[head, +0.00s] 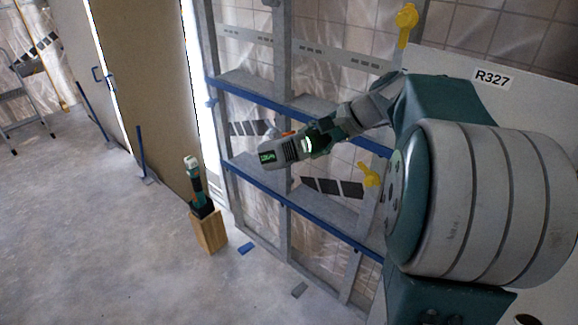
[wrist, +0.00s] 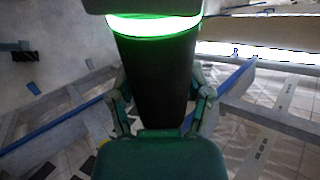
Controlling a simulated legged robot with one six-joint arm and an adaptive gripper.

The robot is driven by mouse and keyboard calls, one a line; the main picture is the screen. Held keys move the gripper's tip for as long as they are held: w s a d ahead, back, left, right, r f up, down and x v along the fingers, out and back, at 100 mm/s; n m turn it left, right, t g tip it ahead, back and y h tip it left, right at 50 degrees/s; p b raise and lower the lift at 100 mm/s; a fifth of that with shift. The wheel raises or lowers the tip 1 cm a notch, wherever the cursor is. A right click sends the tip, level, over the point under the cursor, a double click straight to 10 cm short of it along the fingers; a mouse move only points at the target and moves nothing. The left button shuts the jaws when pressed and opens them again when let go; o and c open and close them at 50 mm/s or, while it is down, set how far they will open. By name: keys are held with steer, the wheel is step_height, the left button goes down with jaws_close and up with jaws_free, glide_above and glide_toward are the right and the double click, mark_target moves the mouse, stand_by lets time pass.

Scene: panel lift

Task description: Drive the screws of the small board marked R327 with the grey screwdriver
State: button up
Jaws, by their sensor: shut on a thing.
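My gripper (head: 320,138) is shut on the grey screwdriver (head: 278,153), held up in front of the metal stud frame in the head view. The tool has a grey body, a small green display and a glowing green ring. In the wrist view the fingers of my gripper (wrist: 160,98) clasp its dark handle (wrist: 156,68) from both sides. The white board marked R327 (head: 492,79) stands at the right, apart from the tool and largely hidden behind my arm. I cannot make out its screws.
A second tool, teal and white (head: 193,173), stands on a wooden block (head: 209,232). The stud frame has blue-edged rails (head: 262,101) and yellow clamps (head: 406,22) (head: 370,175). A ladder (head: 25,115) is at far left. The concrete floor at left is mostly clear.

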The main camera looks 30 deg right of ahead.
steer(key=s+d+r+t+h, duration=0.1)
steer(key=s+d+r, duration=0.1)
steer(key=r, duration=0.3)
steer(key=s+d+r+h, duration=0.2)
steer(key=s+d+r, duration=0.1)
steer(key=d+r, duration=0.2)
steer(key=shift+s+d+r+t+h, duration=0.15)
steer(key=shift+r+t+h, duration=0.15)
steer(key=shift+r+t, duration=0.1)
steer(key=shift+s+r, duration=0.1)
steer(key=shift+r, duration=0.1)
stand_by(0.3)
steer(key=shift+w+d, duration=0.4)
steer(key=shift+d, duration=0.45)
stand_by(2.7)
stand_by(0.9)
steer(key=shift+s+a, duration=0.3)
steer(key=shift+a, duration=0.4)
steer(key=shift+s+a, duration=0.25)
steer(key=shift+a, duration=0.45)
steer(key=shift+s+a, duration=0.3)
steer(key=shift+a, duration=0.4)
steer(key=shift+s+n, duration=0.15)
steer(key=shift+n, duration=0.15)
